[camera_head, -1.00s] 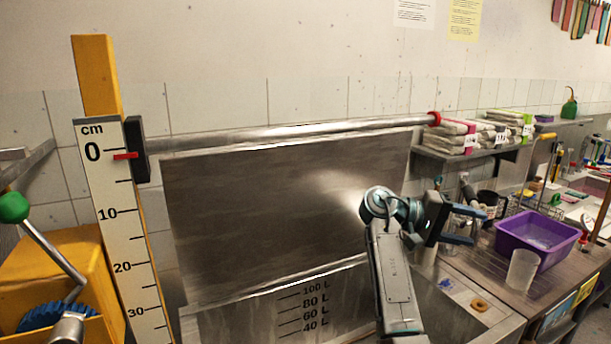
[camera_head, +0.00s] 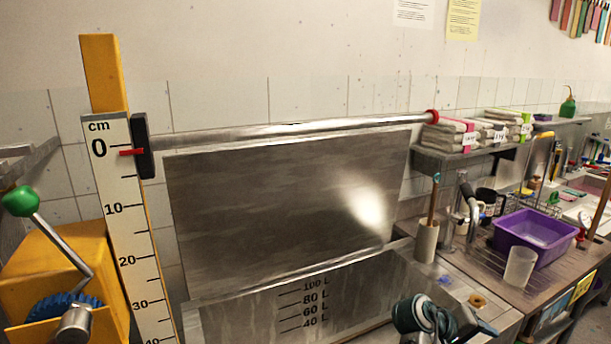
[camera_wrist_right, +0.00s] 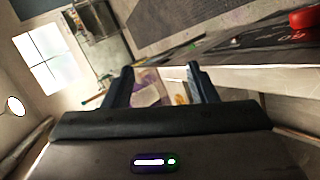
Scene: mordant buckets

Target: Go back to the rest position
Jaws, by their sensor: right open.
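My right gripper shows low in the head view (camera_head: 484,328), where only part of the wrist and fingers is in frame at the bottom edge, in front of the steel tank. In the right wrist view the two dark fingers (camera_wrist_right: 160,84) stand apart with nothing between them, so it is open and empty. My left gripper is not in either view.
A steel tank with litre marks (camera_head: 300,310) fills the middle. A white cm scale (camera_head: 128,215) and a green-knobbed crank (camera_head: 20,201) stand left. A purple basin (camera_head: 535,238), clear beaker (camera_head: 520,267) and white holder (camera_head: 427,242) stand on the right counter.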

